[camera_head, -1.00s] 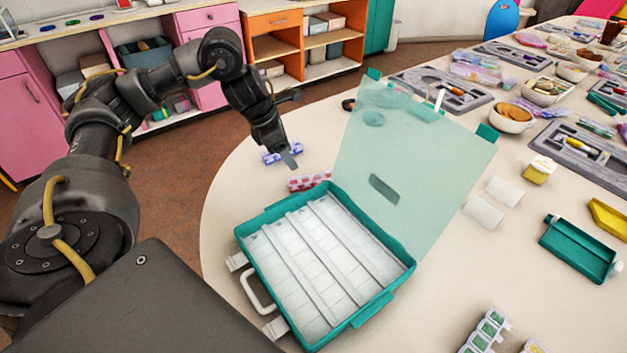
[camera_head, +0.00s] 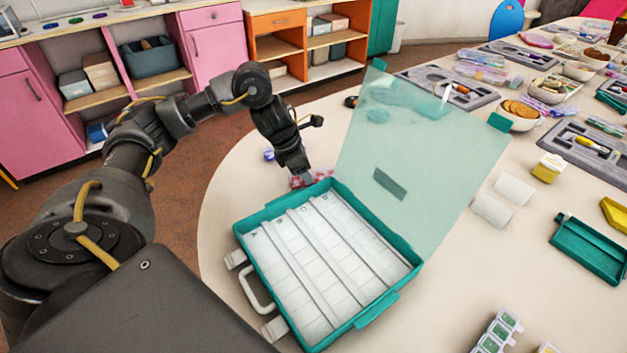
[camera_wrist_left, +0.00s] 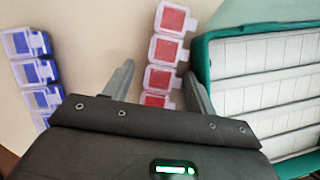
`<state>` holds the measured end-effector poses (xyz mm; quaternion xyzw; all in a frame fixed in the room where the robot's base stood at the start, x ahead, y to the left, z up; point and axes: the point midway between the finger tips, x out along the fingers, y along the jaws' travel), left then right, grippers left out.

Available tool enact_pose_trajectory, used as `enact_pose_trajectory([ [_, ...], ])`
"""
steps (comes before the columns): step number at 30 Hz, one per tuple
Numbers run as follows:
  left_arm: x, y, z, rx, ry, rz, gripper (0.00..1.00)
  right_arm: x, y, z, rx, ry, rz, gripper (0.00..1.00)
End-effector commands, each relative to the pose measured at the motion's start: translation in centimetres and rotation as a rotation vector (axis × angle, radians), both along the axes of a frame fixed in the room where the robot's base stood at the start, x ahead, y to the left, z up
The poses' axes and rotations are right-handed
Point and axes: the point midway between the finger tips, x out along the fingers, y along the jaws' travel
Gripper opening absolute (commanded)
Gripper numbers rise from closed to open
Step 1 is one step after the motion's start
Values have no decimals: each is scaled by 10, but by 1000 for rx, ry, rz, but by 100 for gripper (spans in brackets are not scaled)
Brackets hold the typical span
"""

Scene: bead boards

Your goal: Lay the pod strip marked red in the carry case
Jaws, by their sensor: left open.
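The red-marked pod strip (camera_head: 296,182) lies on the table just behind the carry case (camera_head: 373,313), partly hidden by my left gripper (camera_head: 306,178). In the left wrist view, the red strip (camera_wrist_left: 165,50) runs between the spread fingers of my left gripper (camera_wrist_left: 160,74), which is open. Its near end is hidden by the gripper body. The teal case stands open, its white slotted inside empty, and its clear lid (camera_head: 430,160) tilts up at the back. Part of the case (camera_wrist_left: 203,60) shows right of the strip. My right gripper is not in view.
A blue-marked strip (camera_wrist_left: 38,72) lies left of the red one, clear of the fingers. A green-marked strip (camera_head: 497,332) lies at the front right. A teal tray (camera_head: 590,250) and white cylinders (camera_head: 492,210) stand to the right. The raised lid borders the space right of the gripper.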

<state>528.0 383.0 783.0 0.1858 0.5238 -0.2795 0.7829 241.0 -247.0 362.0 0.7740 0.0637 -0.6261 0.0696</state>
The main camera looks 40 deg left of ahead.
Motion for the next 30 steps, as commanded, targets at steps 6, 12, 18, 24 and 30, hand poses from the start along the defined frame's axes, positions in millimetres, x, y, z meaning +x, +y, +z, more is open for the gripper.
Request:
enact_pose_trajectory([
  [6, 1, 0, 0, 0, -1, 0, 56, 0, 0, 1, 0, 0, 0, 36],
  [12, 0, 0, 0, 1, -1, 0, 32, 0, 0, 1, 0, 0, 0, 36],
  [18, 1, 0, 0, 0, -1, 0, 11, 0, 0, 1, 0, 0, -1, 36],
  [24, 1, 0, 1, 0, -1, 0, 11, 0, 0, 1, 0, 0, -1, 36],
  [30, 2, 4, 14, 1, -4, 0, 11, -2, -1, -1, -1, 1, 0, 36],
])
